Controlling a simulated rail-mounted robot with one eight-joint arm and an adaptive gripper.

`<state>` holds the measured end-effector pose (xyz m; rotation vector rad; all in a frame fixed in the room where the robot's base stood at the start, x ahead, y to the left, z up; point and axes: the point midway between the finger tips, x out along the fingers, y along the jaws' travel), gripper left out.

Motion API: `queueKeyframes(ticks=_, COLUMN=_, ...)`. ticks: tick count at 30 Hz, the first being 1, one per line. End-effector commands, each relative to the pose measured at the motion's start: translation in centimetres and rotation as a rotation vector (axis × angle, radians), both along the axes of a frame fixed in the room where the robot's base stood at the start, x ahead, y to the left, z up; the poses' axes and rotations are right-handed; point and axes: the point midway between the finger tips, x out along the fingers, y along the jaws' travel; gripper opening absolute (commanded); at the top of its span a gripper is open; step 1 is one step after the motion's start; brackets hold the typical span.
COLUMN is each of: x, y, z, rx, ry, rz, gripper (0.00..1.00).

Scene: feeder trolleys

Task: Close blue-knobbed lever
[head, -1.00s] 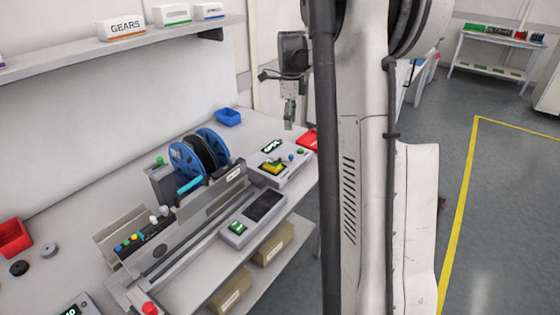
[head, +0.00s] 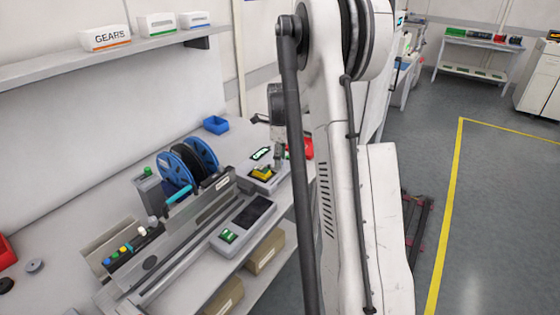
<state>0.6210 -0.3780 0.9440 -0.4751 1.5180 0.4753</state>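The feeder bank (head: 190,222) stands on the bench with blue and black reels (head: 186,162) behind it. A row of small coloured knobs is at its left end, with a blue knob (head: 107,262) at the near end and yellow, green and white ones beyond. Whether its lever is open or closed is too small to tell. My gripper (head: 279,166) points down by the grey box with a yellow part (head: 263,172) at the bench's far right end, well away from that row. Its fingers are too small to judge, and contact with the box cannot be told.
A grey console with a dark screen (head: 252,211) sits in front of the feeder bank. A blue bin (head: 216,125) is at the back, and a red bin (head: 308,148) is partly hidden behind my arm. A shelf (head: 100,60) with labelled boxes runs above. Open floor lies right.

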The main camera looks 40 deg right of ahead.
Motion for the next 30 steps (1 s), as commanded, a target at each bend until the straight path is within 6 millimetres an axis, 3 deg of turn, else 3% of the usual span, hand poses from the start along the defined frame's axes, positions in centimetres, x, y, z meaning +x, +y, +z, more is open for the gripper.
queueKeyframes(ticks=12, x=0.0, y=0.0, z=-0.95, rx=0.0, ry=0.0, rz=0.0, gripper=0.35)
queueKeyframes(ticks=21, x=-0.01, y=0.01, z=-0.93, rx=0.0, ry=0.0, rz=0.0, gripper=0.0)
queueKeyframes(ticks=30, x=0.04, y=-0.07, z=-0.97, rx=0.0, ry=0.0, rz=0.018, gripper=0.0)
